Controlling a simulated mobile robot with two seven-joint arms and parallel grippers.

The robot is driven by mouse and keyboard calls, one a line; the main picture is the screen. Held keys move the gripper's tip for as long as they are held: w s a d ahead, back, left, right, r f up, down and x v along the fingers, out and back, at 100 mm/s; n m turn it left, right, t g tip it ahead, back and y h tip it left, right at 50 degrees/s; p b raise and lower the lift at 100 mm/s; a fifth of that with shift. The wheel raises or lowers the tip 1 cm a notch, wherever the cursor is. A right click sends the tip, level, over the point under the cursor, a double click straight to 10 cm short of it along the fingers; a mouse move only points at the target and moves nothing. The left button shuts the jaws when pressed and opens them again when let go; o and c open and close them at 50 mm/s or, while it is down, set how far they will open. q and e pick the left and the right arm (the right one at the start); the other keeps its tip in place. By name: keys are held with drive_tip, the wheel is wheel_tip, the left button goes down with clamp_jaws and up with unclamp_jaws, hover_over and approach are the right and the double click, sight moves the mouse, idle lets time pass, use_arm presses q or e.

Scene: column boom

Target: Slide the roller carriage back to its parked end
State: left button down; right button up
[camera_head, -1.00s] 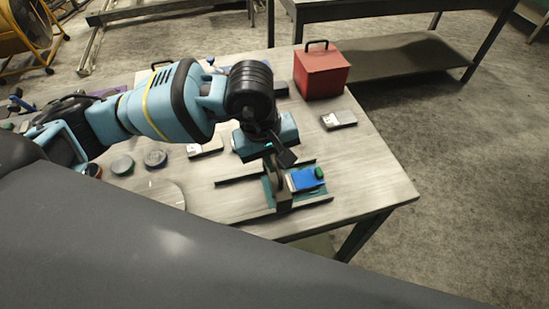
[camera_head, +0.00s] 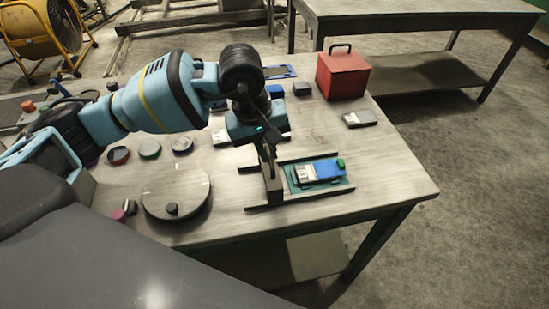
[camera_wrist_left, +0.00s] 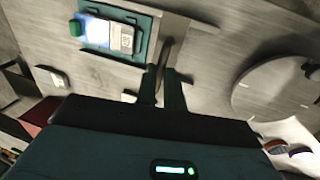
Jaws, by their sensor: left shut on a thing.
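The roller carriage (camera_head: 273,187) is a dark upright bridge across two dark rails (camera_head: 338,190) on the table. Short rail ends show to its left. To its right lies a teal bed (camera_head: 292,184) with a blue and white piece (camera_head: 320,170) and a green knob (camera_head: 341,162). My left gripper (camera_head: 266,146) is shut on the carriage's upper part, reaching down from behind. In the left wrist view the fingers (camera_wrist_left: 161,88) meet the narrow dark carriage (camera_wrist_left: 165,52), beside the teal bed (camera_wrist_left: 145,42). The exact contact is partly hidden. My right gripper is not in view.
A round plate with a dark knob (camera_head: 188,210) stands left of the rails. Several small round pots, including a green one (camera_head: 149,149), sit behind it. A red box (camera_head: 342,76) and a grey device (camera_head: 359,119) are at the back right. The table's front right is clear.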

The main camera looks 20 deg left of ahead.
use_arm(q)
drive_tip(key=s+a, duration=0.2)
drive_tip(key=a, duration=0.1)
drive_tip(key=c, duration=1.6)
unclamp_jaws()
drive_tip(key=shift+o, duration=0.5)
drive_tip(key=shift+a, duration=0.1)
wheel_tip(320, 180, up, 8)
drive_tip(key=a, duration=0.1)
drive_tip(key=shift+s+f, duration=0.15)
drive_tip(key=shift+s, duration=0.3)
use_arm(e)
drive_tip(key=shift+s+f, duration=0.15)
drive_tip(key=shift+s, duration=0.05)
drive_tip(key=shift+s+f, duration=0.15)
